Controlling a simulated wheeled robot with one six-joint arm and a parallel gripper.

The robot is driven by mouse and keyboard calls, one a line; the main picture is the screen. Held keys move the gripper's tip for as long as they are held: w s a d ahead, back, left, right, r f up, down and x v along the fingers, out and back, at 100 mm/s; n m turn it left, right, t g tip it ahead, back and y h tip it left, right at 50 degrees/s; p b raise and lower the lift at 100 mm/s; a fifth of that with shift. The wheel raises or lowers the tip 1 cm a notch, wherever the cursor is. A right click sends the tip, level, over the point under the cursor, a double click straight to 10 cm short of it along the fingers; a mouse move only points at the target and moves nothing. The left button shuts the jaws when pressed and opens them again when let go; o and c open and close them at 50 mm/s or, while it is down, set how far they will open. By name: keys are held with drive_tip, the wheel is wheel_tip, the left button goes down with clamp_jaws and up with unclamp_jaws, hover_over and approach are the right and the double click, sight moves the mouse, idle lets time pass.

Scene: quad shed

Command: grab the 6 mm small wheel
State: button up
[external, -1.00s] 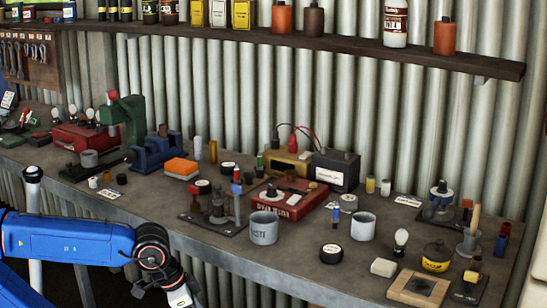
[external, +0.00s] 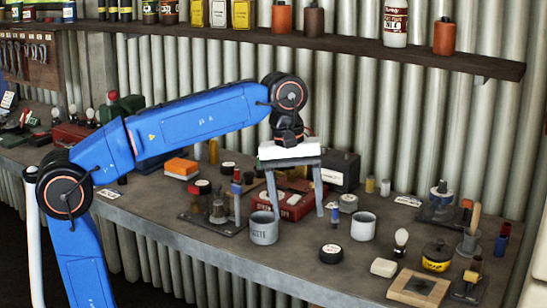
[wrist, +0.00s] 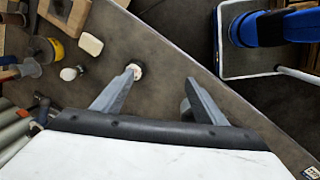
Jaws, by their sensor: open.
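A small black disc with a pale label on top (external: 331,253) lies flat near the bench's front edge. I cannot read its marking, so I cannot tell if it is the 6 mm small wheel. In the wrist view a pale round top with a dark rim (wrist: 135,70), likely this disc, shows just beyond the left fingertip. Other dark round pieces with pale tops are a disc (external: 348,203) right of the red box and one (external: 203,187) at the left. My gripper (external: 298,213) is open and empty, fingers down, above the bench by the red box. It also shows in the wrist view (wrist: 160,80).
A grey lettered cup (external: 264,229) stands below the left finger and another grey cup (external: 363,226) right of the gripper. A white block (external: 383,267), a bulb (external: 401,240) and a yellow-labelled tin (external: 437,257) stand to the right. Bare bench surrounds the black disc.

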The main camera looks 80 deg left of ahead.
drive_tip(key=w+a+r+n+g, duration=0.1)
drive_tip(key=w+a+r+n, duration=0.2)
drive_tip(key=w+r+n, duration=0.4)
drive_tip(key=m, duration=0.2)
hover_over(332, 248)
drive_tip(key=a, duration=0.1)
drive_tip(key=shift+h, duration=0.3)
drive_tip(key=f, duration=1.3)
drive_tip(key=shift+s+a+f, duration=0.1)
drive_tip(key=shift+s, duration=0.25)
drive_tip(key=shift+w+d+f, duration=0.1)
drive_tip(key=shift+d+f, duration=0.05)
drive_tip(key=shift+f, duration=0.75)
drive_tip(key=shift+w+d+f, duration=0.1)
drive_tip(key=shift+d+f, duration=0.1)
drive_tip(key=shift+f, duration=0.65)
drive_tip(key=shift+w+d+f, duration=0.1)
drive_tip(key=shift+d+f, duration=0.05)
drive_tip(key=shift+f, duration=0.75)
drive_tip(key=c, duration=1.1)
